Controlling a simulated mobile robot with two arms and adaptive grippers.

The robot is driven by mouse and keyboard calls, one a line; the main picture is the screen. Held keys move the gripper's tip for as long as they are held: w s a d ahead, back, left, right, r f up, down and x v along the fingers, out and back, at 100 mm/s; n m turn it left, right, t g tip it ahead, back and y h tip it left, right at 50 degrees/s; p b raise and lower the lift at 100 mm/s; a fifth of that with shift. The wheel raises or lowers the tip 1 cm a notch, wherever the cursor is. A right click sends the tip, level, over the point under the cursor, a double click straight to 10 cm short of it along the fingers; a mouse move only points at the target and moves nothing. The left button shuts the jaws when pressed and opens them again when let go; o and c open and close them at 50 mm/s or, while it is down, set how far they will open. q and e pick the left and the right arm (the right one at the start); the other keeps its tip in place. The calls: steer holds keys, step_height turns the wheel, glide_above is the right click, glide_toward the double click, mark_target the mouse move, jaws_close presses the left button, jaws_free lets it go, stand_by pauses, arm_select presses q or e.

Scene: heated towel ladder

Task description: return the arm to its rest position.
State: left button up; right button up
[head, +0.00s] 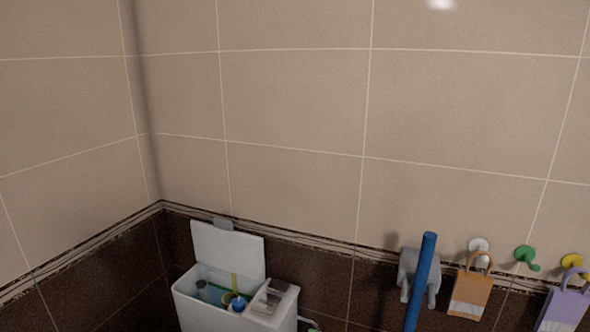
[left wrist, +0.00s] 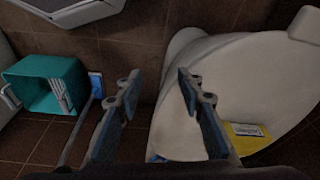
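My left gripper (left wrist: 157,88) shows in the left wrist view, its two blue-padded fingers spread apart. Nothing is between the fingers. They point over a brown tiled area beside a white rounded fixture that looks like a toilet. No arm or gripper of mine shows in the head view. My right gripper is in neither view.
The head view shows an open white box (head: 279,322) with small items, a blue pole (head: 423,275) before a grey wall bracket (head: 406,266), and bags on hooks. The left wrist view shows a teal bin (left wrist: 32,92) and the white fixture (left wrist: 250,75) close by.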

arm_select(q)
steer(key=s+a+f+g, duration=0.1)
steer(key=s+a+f, duration=0.2)
steer(key=s+f, duration=1.6)
step_height(320, 180, down, 4)
steer(key=shift+s+a+f+g, duration=0.2)
steer(key=shift+s+g, duration=0.1)
steer(key=shift+s, duration=0.05)
stand_by(1.7)
